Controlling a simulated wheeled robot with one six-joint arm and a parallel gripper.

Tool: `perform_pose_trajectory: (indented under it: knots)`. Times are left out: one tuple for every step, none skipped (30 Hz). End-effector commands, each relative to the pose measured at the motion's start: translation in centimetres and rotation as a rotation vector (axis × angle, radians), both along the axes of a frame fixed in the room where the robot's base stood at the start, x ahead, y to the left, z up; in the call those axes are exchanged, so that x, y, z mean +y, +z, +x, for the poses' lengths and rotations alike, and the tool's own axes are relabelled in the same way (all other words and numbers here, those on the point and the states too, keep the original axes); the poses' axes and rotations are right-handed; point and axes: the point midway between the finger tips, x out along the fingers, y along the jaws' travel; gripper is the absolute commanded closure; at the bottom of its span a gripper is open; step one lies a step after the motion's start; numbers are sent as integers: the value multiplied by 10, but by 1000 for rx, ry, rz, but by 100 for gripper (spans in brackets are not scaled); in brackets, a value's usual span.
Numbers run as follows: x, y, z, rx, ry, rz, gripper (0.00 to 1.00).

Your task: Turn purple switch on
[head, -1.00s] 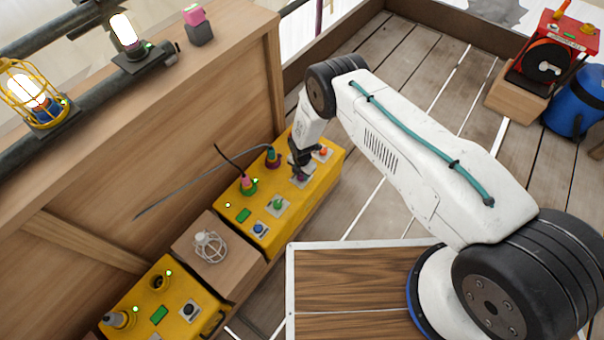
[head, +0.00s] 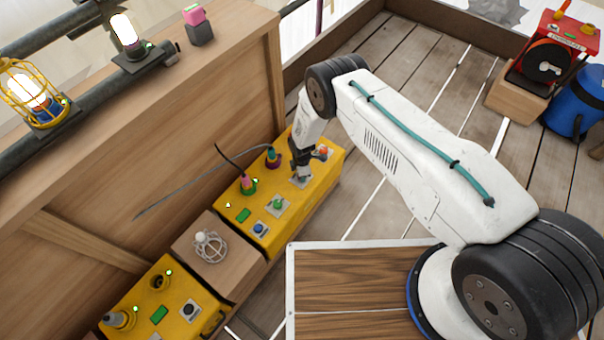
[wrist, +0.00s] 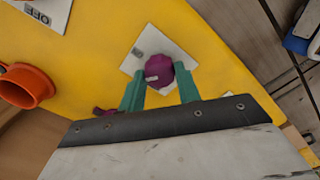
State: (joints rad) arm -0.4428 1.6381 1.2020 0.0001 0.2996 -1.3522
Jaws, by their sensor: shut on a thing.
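The purple switch (wrist: 158,72) is a dark purple knob on a pale square plate, with a small light mark on it. It sits on the yellow box (head: 235,205), which also shows in the wrist view (wrist: 210,40). My gripper (wrist: 160,82) has its teal fingers on either side of the knob, shut on it. In the head view my gripper (head: 301,172) reaches down to the far part of the yellow box and hides most of the switch. I cannot read the plate's markings.
Green (head: 277,203) and blue (head: 259,228) knobs and plugged cables stand on the same box. An orange socket (wrist: 27,86) is left of the switch in the wrist view. A wooden wall (head: 180,120) runs behind. A caged lamp (head: 209,247) lies on a wooden block nearby.

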Motion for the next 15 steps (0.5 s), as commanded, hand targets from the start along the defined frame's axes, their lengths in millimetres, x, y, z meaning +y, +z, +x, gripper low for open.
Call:
perform_pose_trajectory:
  knots:
    - [-3, -1, -2, 5, -43, -3, 90]
    - [-3, -1, -2, 5, -72, -3, 90]
    - [-3, -1, -2, 6, -110, -3, 90]
    - [-3, -1, -2, 6, -138, -3, 90]
    - [-3, -1, -2, 6, -167, -3, 90]
    - [-3, -1, -2, 6, -205, -4, 90]
    - [-3, -1, -2, 6, -234, -4, 90]
    - [-3, -1, -2, 6, -262, -4, 90]
    - [-3, -1, -2, 6, -300, -4, 90]
    - [-3, -1, -3, 6, -329, -4, 90]
    - [-3, -1, -3, 7, -357, -4, 90]
    - [-3, -1, -3, 7, -395, -5, 90]
    - [-3, -1, -3, 7, -423, -5, 90]
    - [-3, -1, -3, 7, -451, -5, 90]
    - [-3, -2, -3, 7, -488, -5, 90]
